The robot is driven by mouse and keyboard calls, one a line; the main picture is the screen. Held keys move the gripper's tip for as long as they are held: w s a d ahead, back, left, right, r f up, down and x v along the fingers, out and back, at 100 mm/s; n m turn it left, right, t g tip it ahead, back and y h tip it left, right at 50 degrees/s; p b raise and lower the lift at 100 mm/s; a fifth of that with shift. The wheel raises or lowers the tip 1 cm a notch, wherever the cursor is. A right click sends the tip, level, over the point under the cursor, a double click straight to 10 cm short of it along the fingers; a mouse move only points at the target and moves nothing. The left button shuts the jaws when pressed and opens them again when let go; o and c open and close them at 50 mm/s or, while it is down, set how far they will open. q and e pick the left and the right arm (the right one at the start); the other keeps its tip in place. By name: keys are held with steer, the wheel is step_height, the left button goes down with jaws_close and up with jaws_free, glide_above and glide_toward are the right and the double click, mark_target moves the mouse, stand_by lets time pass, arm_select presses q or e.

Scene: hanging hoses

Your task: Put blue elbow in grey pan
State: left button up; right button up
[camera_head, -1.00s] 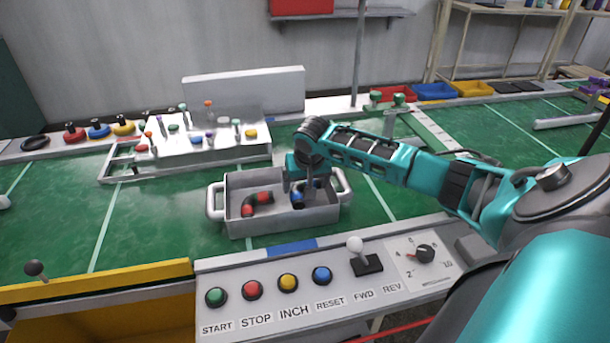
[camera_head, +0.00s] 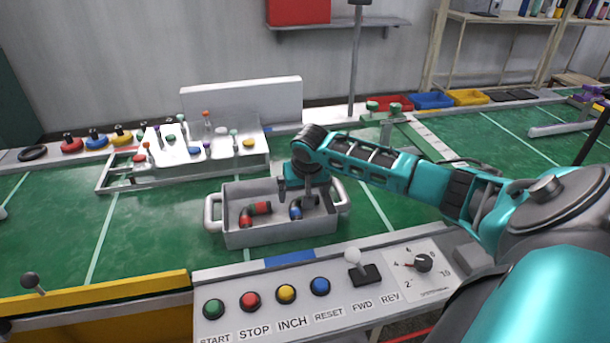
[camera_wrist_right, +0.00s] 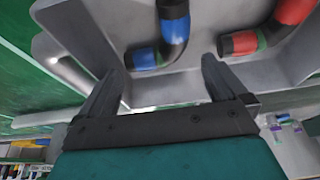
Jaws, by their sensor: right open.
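The blue elbow (camera_head: 296,210), black with blue bands, lies inside the grey pan (camera_head: 270,237) in its right half. In the right wrist view, the blue elbow (camera_wrist_right: 177,32) rests on the floor of the pan (camera_wrist_right: 113,30). My right gripper (camera_head: 297,197) points down into the pan above the elbow, hiding part of it. In the wrist view, my right gripper (camera_wrist_right: 162,76) is open, with its fingers apart and nothing between them; the elbow is beyond the tips. My left gripper is not in view.
A red elbow (camera_head: 256,212) lies in the pan's left half. A control panel (camera_head: 310,313) with buttons and a lever is in front of the pan. A white stepped rack (camera_head: 225,165) with coloured parts stands behind. Green belt (camera_head: 150,225) is clear left of the pan.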

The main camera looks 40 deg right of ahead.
steer(key=w+d+r+p+v, duration=0.1)
steer(key=p+v, duration=0.4)
steer(key=v, duration=1.2)
steer(key=shift+w+r, duration=0.15)
steer(key=shift+w, duration=0.35)
